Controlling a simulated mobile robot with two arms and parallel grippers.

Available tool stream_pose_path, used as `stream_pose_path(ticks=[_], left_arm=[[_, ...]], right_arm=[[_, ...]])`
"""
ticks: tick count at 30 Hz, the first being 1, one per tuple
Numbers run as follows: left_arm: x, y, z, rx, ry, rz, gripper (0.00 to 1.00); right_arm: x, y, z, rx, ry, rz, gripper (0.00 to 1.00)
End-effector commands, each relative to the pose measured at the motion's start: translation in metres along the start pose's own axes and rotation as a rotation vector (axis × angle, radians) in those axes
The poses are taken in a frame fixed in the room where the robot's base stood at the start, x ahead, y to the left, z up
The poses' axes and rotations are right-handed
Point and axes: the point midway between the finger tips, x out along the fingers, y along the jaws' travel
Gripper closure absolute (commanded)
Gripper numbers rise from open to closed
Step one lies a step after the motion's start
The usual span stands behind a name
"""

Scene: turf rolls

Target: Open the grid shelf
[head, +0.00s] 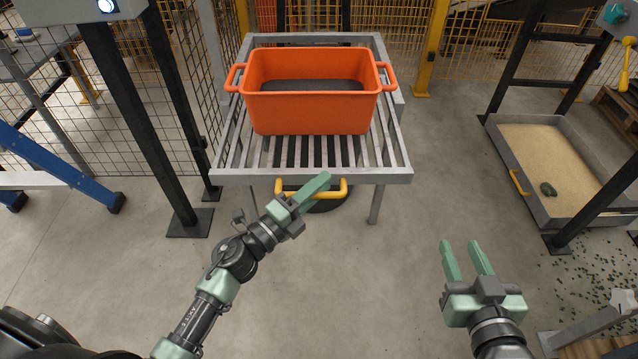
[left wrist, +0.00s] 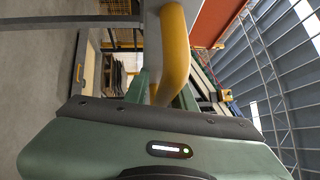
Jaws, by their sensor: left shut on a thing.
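The grid shelf (head: 230,158) is a grey slatted metal shelf on legs, in the upper middle of the head view. A yellow bar handle (head: 338,190) is fixed to its front edge. My left gripper (head: 313,189) is at this handle and shut on it. In the left wrist view the yellow handle (left wrist: 174,50) runs down between the green fingers (left wrist: 163,92). My right gripper (head: 468,250) is open and empty, over bare floor to the right and in front of the shelf. The fingers hide part of the handle in the head view.
An orange tub (head: 312,112) with two side handles stands on the shelf slats. A sand tray (head: 546,165) with a yellow handle lies at the right. Black posts (head: 135,120) and wire fencing stand left. The floor (head: 350,285) in front of the shelf is clear.

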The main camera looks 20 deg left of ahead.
Motion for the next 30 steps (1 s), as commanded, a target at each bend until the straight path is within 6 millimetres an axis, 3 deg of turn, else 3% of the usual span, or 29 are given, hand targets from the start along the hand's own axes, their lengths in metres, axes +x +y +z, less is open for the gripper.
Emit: stream_pose_path(ticks=[1,2,3,19,30], left_arm=[[0.002,-0.006,0.001,0.005,0.0,-0.012,1.0],[0.002,-0.006,0.001,0.005,0.0,-0.012,0.72],[0.002,-0.006,0.002,0.005,0.0,-0.012,0.64],[-0.004,-0.002,0.001,0.001,0.0,-0.003,0.64],[-0.062,-0.002,0.001,0.001,0.0,-0.002,0.64]], right_arm=[[0.0,0.0,-0.001,0.0,0.0,0.0,0.64],[0.0,0.0,-0.001,0.0,0.0,0.0,0.64],[0.0,0.0,-0.001,0.0,0.001,0.0,0.64],[0.0,0.0,-0.001,0.0,0.001,0.0,0.64],[-0.001,0.001,0.007,0.0,-0.039,0.001,0.64]])
